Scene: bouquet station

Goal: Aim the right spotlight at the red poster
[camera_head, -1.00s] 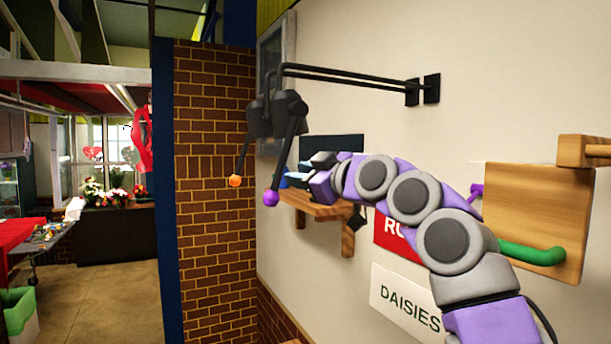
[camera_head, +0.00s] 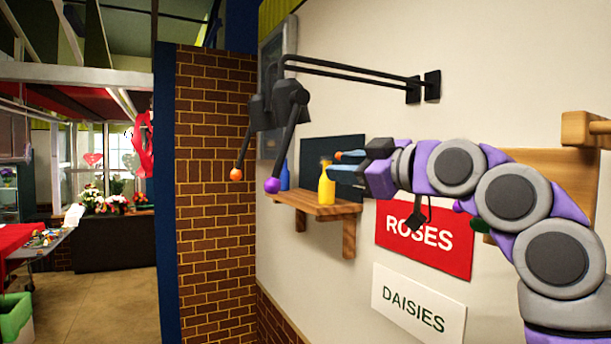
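Two black spotlights (camera_head: 277,107) hang side by side at the end of a black wall arm, upper middle. One handle ends in an orange ball (camera_head: 236,174), the other, to its right, in a purple ball (camera_head: 272,185). The red poster (camera_head: 450,257) reads "ROSES" and is on the wall right of centre; my arm hides part of its upper edge. My gripper (camera_head: 336,164) is right of the purple ball and apart from it, pointing left. Its blue-grey fingers look parted, with nothing seen between them.
A wooden shelf (camera_head: 313,207) below the spotlights holds a yellow bottle (camera_head: 326,188) and a blue bottle (camera_head: 284,177), close to my gripper. A dark panel (camera_head: 345,146) is behind. A white "DAISIES" sign (camera_head: 390,287) is below the red poster. A brick wall (camera_head: 214,250) stands left.

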